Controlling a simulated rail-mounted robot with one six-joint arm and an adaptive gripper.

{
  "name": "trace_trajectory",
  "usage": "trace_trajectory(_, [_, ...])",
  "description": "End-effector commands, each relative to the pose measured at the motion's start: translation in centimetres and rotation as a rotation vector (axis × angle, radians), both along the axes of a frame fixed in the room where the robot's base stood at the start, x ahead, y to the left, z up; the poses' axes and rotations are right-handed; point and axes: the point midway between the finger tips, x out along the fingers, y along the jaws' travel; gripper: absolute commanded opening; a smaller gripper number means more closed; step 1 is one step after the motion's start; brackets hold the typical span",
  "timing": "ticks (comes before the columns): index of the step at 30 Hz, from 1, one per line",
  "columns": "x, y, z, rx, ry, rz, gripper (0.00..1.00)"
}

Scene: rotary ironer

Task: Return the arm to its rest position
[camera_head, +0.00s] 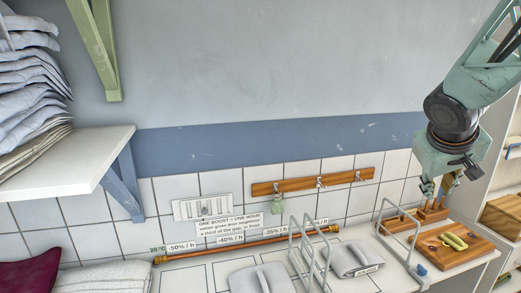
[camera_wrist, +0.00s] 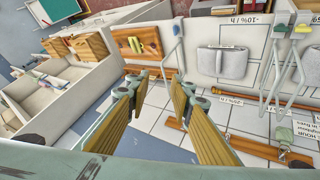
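My gripper (camera_head: 436,187) hangs from my arm at the right of the head view, fingers pointing down, in front of the tiled wall and above the right end of the white worktop. In the wrist view my gripper (camera_wrist: 159,88) shows two wood-coloured finger pads spread apart. The gap between them is empty, with only floor or wall tiles and a wooden rail behind it. My gripper is open and holds nothing. From the head view I cannot tell whether the fingertips clear the small wooden block (camera_head: 432,213) below them.
A wooden board (camera_head: 452,252) with a yellow-green handle lies at the worktop's right. Wire stands (camera_head: 387,222) and grey pads (camera_head: 356,256) stand left of it. A hook rail (camera_head: 285,186) is on the wall. A shelf (camera_head: 70,160) with folded cloth is at left. The upper wall area is clear.

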Motion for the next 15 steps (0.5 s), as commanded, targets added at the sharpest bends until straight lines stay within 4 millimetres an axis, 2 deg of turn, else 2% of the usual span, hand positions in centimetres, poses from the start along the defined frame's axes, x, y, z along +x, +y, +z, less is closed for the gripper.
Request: trace_trajectory(15, [-8.8,7.5,-0.2,0.073,0.027,-0.031,0.21])
